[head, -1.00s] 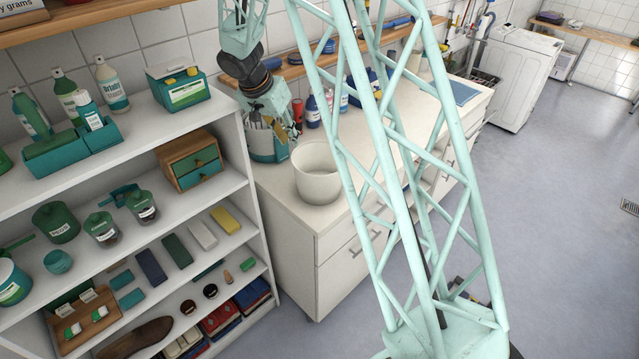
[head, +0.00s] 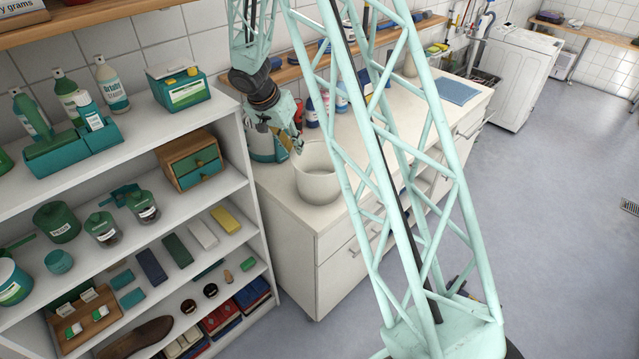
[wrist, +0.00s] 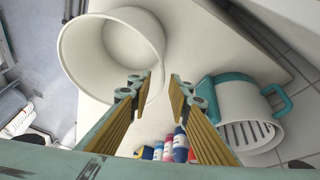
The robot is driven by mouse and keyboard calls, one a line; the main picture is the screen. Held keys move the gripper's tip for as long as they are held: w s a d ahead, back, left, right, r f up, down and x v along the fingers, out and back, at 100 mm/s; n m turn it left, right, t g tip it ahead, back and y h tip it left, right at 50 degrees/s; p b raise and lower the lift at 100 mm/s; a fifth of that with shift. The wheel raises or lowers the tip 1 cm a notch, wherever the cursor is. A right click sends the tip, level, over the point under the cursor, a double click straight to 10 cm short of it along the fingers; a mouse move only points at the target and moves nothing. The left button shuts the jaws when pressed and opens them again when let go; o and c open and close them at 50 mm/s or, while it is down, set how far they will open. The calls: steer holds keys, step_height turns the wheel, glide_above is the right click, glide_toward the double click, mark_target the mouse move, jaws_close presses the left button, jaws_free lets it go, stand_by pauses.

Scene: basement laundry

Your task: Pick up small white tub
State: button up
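The small white tub (head: 317,186) stands upright on the white counter, near its left end. In the wrist view the tub (wrist: 84,50) fills the upper left, its mouth open and its inside empty. My gripper (head: 297,146) is at the tub's upper left rim in the head view. In the wrist view my gripper (wrist: 160,82) is open, with a gap between its fingers. The left finger overlaps the tub's near rim and the right finger is outside it. Whether either touches the wall cannot be told.
A white and teal container with a handle (wrist: 250,112) stands close to my gripper's right side. Several bottles (wrist: 181,143) are near the fingers. The open shelf unit (head: 245,195) is left of the counter (head: 335,218). A blue cloth (head: 457,91) lies at the counter's far end.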

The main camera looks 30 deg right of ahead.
mark_target(297, 158)
steer(key=shift+f, duration=0.15)
steer(key=shift+p+x, duration=0.45)
steer(key=shift+x, duration=2)
steer(key=shift+a, duration=0.1)
jaws_close()
